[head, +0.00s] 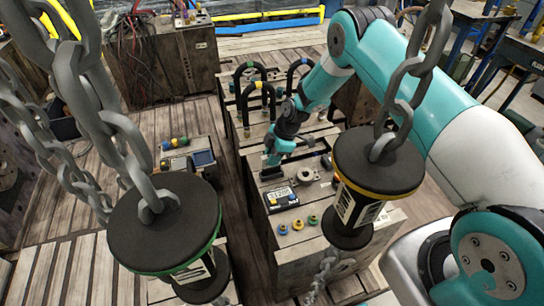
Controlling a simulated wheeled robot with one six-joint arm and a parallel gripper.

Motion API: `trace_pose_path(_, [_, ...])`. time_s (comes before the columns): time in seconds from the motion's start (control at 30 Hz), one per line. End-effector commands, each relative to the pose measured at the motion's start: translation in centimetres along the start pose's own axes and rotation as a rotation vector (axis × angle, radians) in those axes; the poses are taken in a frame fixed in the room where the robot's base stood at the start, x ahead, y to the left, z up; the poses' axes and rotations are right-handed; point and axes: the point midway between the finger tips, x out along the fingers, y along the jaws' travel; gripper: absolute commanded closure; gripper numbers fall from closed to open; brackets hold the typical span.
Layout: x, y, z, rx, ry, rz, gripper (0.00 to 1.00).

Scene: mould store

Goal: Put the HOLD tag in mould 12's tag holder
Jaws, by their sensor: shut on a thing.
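My gripper (272,158) is at the top of a wooden-looking block (300,262), in the middle of the head view. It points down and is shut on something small. The held thing is too small and hidden to make out, so I cannot tell that it is the HOLD tag. A dark flat piece (270,173) lies on the block just below the fingers; I cannot tell whether they touch it. A small plate or device with a pale face (282,196) sits nearer on the block. No number 12 or tag holder can be read for certain.
Two black chain-hung cylinders, one green-ringed (165,225) and one yellow-ringed (378,160), hang in front. Black arched handles (258,92) rise behind my gripper. Another block with a panel (190,160) stands left.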

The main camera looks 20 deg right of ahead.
Motion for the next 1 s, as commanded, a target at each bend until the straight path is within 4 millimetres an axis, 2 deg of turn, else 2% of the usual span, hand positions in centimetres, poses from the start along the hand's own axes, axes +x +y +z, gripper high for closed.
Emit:
trace_pose_path(0.5, [0.9,-0.02,0.36,0.0,0.0,0.0,1.0])
trace_pose_path(1.0, [0.88,-0.02,0.36,0.0,0.0,0.0,1.0])
